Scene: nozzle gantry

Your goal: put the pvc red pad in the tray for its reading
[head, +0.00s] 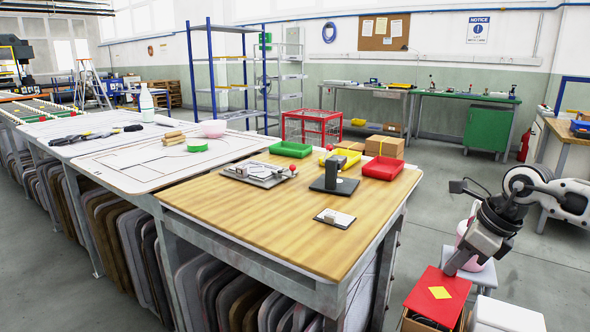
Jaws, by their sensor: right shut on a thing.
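My right gripper (461,266) is at the lower right, pointing down. It is shut on the far edge of a red pad (424,285), a flat red square with a yellow diamond-shaped mark on top. The pad is over a cardboard box, and I cannot tell whether it touches the box. On the wooden table stand a green tray (290,149), a yellow tray (352,159) and a red tray (383,167). A small dark instrument (333,184) on a stand is in front of the trays. My left gripper is not in view.
A clipboard (335,218) and a metal fixture (260,174) lie on the wooden table (265,225). A white box (508,315) stands right of the pad. A pink round thing (481,264) sits on a stool behind my gripper. The table's front is mostly clear.

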